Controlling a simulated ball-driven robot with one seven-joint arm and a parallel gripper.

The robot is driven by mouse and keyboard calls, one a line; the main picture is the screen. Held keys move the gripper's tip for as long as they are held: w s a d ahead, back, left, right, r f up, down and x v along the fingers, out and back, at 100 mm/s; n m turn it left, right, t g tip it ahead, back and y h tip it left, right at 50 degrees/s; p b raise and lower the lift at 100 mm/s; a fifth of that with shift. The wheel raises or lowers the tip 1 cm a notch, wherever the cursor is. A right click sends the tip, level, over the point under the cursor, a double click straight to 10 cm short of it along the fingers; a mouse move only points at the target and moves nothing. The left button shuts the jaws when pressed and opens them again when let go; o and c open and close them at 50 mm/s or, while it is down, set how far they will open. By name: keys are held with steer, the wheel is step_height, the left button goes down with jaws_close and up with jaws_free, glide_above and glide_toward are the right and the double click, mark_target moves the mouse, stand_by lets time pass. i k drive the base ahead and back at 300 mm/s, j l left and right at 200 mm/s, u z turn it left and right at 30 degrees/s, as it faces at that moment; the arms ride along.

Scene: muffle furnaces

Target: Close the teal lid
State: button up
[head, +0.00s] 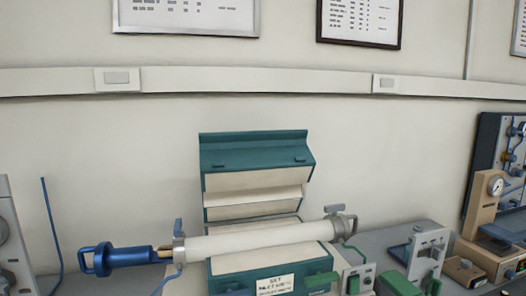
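The teal lid (255,152) of a tube furnace stands raised, tilted back behind the furnace body in the head view. Its pale inner lining faces forward. The teal furnace body (250,264) sits below it on the bench, with a label on its front. A white tube (258,241) lies across the open top of the body, with metal fittings at both ends. I cannot see my gripper in this view.
A blue handled piece (125,259) joins the tube's left end. Small grey and green equipment (425,250) and a tan unit with a gauge (490,215) stand on the right. A grey unit (10,240) is at the left edge. The wall is behind the lid.

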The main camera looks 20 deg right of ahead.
mark_target(254, 173)
steer(key=i+j+z, duration=0.75)
steer(key=i+l, duration=0.05)
